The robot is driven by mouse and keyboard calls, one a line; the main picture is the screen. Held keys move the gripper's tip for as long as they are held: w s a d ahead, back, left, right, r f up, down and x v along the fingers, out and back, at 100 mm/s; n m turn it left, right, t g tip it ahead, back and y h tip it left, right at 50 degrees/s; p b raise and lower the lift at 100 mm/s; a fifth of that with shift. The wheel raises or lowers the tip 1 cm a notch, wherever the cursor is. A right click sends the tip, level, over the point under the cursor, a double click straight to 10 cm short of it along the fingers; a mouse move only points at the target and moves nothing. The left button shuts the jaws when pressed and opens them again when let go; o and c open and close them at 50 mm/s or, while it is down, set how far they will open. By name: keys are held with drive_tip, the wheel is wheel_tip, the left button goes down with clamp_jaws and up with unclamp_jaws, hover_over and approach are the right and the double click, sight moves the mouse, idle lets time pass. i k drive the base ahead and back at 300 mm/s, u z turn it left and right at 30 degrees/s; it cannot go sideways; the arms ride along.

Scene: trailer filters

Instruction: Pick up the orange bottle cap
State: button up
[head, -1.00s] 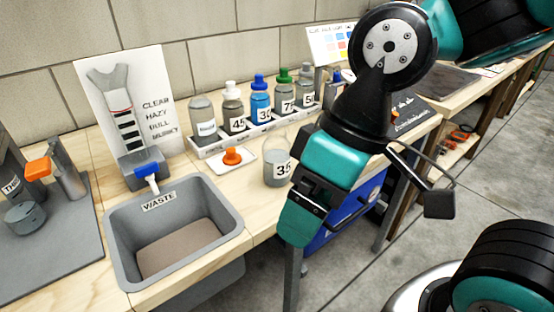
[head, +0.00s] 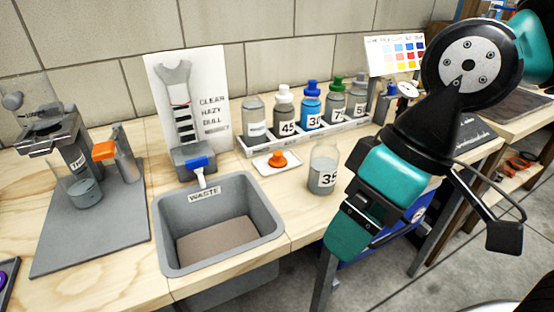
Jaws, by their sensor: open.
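The orange bottle cap (head: 277,159) rests on a small white tray (head: 263,169) on the wooden bench, behind the waste basin. An uncapped clear bottle labelled 35 (head: 322,172) with grey liquid stands just right of the tray. My gripper (head: 345,245) is at the front edge of the bench, right of and in front of the bottle, pointing down. It is open, with nothing seen in it; its fingertips show only from the side. It is apart from the cap.
A grey waste basin (head: 270,225) is set in the bench at front. A white rack (head: 252,149) of several numbered bottles stands behind the tray. A blue-handled tap (head: 198,163) and filter apparatus (head: 78,175) are left. Bare bench lies between tray and bottle.

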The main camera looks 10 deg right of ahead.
sight(277, 160)
drive_tip(key=u, duration=0.05)
drive_tip(key=k, duration=0.6)
drive_tip(key=u, duration=0.75)
drive_tip(key=i, duration=0.95)
drive_tip(key=z, duration=0.35)
